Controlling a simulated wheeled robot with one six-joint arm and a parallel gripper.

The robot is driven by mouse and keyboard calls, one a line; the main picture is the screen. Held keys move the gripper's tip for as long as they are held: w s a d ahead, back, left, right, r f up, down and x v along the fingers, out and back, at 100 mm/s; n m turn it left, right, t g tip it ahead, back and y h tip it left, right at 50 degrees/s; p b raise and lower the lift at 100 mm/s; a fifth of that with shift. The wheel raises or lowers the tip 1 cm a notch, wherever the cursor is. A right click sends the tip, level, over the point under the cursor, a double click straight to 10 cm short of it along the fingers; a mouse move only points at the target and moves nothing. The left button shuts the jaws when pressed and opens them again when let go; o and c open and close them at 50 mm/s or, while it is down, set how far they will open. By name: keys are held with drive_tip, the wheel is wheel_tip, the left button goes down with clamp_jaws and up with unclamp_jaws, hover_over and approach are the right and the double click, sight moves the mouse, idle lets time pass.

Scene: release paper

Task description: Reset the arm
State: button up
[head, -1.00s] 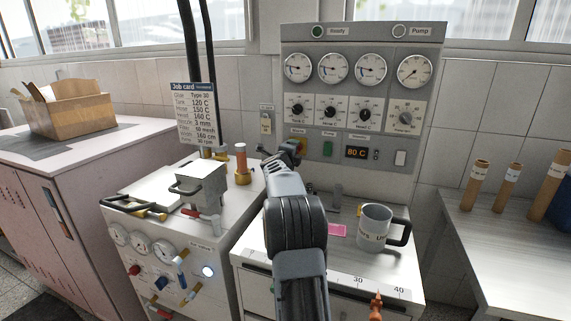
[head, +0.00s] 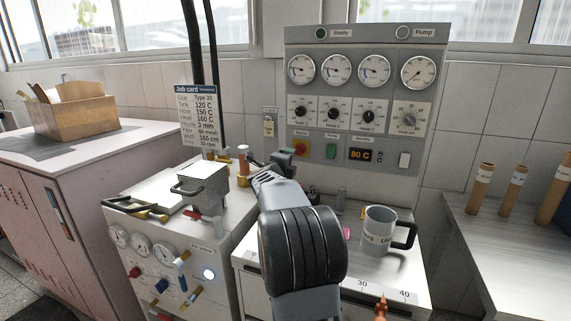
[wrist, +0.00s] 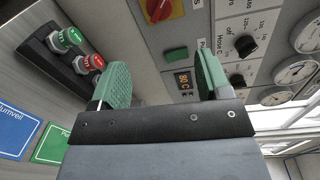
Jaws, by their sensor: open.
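My gripper (wrist: 160,84) is open and empty in the wrist view. Its two green pads stand apart in front of the grey control panel (wrist: 245,30). In the head view my arm reaches up the middle, over the bench, and hides part of its top. The gripper end is small there, near the lower left of the panel (head: 340,160). A green button (wrist: 177,54) and an 80 C display (wrist: 184,80) show between the fingers.
A grey mug (head: 378,232) stands on the bench right of my arm. The machine with a lidded tank (head: 203,186) is to the left. Cardboard tubes (head: 515,185) stand on the right table. Green and red buttons (wrist: 80,48) sit left of the gripper.

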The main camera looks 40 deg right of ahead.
drive_tip(key=w+a+r+n+t+y+p, duration=0.1)
drive_tip(key=w+a+n+t+y+p, duration=0.2)
drive_tip(key=a+n, duration=0.4)
drive_tip(key=a+r+n+t+y, duration=0.2)
drive_tip(key=a+n+t+y, duration=0.15)
drive_tip(key=a, duration=0.45)
drive_tip(key=s+a+f+n+g+y+p, duration=0.2)
drive_tip(key=s+a+n+y, duration=0.2)
drive_tip(key=a+n+y, duration=0.6)
drive_tip(key=s+a+f+n+g+p, duration=0.1)
drive_tip(key=s+a+f+n+g, duration=0.1)
drive_tip(key=s, duration=0.5)
drive_tip(key=s+a+f+n+g+p, duration=0.2)
drive_tip(key=s+a+f+n+g, duration=0.1)
drive_tip(key=s+a+n, duration=0.2)
drive_tip(key=s+a+f+n+g+p, duration=0.1)
drive_tip(key=s+a+f+n+g, duration=0.2)
drive_tip(key=s+a, duration=0.3)
drive_tip(key=s+n+h, duration=0.1)
drive_tip(key=s, duration=0.1)
drive_tip(key=shift+s+a+f, duration=0.15)
drive_tip(key=shift+s, duration=0.15)
drive_tip(key=shift+s+f+n+g, duration=0.25)
drive_tip(key=shift+s+n+g, duration=0.1)
drive_tip(key=shift+s, duration=0.15)
drive_tip(key=shift+c, duration=0.3)
